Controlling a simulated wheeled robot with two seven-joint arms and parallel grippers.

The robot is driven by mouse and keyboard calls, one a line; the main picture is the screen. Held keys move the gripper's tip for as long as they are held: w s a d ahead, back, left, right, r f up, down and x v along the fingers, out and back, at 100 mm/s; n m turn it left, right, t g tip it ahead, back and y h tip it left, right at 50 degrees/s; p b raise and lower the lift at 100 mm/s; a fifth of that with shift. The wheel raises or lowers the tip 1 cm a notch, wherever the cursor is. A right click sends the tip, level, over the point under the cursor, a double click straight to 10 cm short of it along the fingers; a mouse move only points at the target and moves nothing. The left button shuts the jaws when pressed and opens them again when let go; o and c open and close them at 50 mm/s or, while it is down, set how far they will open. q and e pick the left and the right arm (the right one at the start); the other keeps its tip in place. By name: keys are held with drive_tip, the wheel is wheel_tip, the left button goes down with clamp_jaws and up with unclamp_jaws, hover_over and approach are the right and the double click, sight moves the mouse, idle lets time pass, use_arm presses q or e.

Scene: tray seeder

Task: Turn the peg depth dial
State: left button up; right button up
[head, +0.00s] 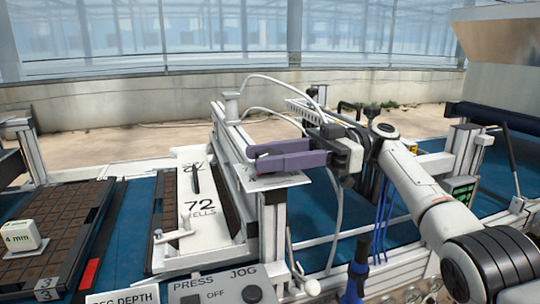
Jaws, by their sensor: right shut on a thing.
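My right gripper (254,160), with long purple fingers pointing left, lies level at the seeder's upright frame, just above a small white plate (287,181). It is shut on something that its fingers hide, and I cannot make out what. I cannot pick out the peg depth dial. A sign ending in "EG DEPTH" (130,299) is cut off by the bottom edge, far below and left of the gripper. The seeder (195,250) has a white plate marked "72" and "CELLS" to the left of the gripper. My left gripper is out of view.
A control panel (226,290) with "PRESS", "OFF" and "JOG" and a round black knob (252,293) stands in front. A brown cell tray (62,225) with a white "4 mm" block (20,237) lies on the blue belt (130,225) at left. A metal hopper (505,55) stands at right.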

sight(269, 153)
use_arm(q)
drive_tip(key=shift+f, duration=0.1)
use_arm(e)
drive_tip(key=shift+s+f, duration=0.1)
drive_tip(key=shift+f, duration=0.25)
drive_tip(key=o, duration=1.1)
drive_tip(key=shift+a, duration=0.1)
drive_tip(key=shift+c, duration=0.2)
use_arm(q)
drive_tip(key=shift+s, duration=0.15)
use_arm(e)
drive_tip(key=shift+r, duration=0.2)
drive_tip(key=shift+r, duration=0.25)
wheel_tip(269, 153, up, 9)
drive_tip(key=p, duration=0.3)
drive_tip(key=shift+f, duration=0.1)
drive_tip(key=shift+r, duration=0.4)
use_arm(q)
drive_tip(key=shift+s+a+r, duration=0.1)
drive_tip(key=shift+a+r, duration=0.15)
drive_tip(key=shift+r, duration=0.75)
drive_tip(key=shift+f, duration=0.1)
use_arm(e)
drive_tip(key=shift+f, duration=0.1)
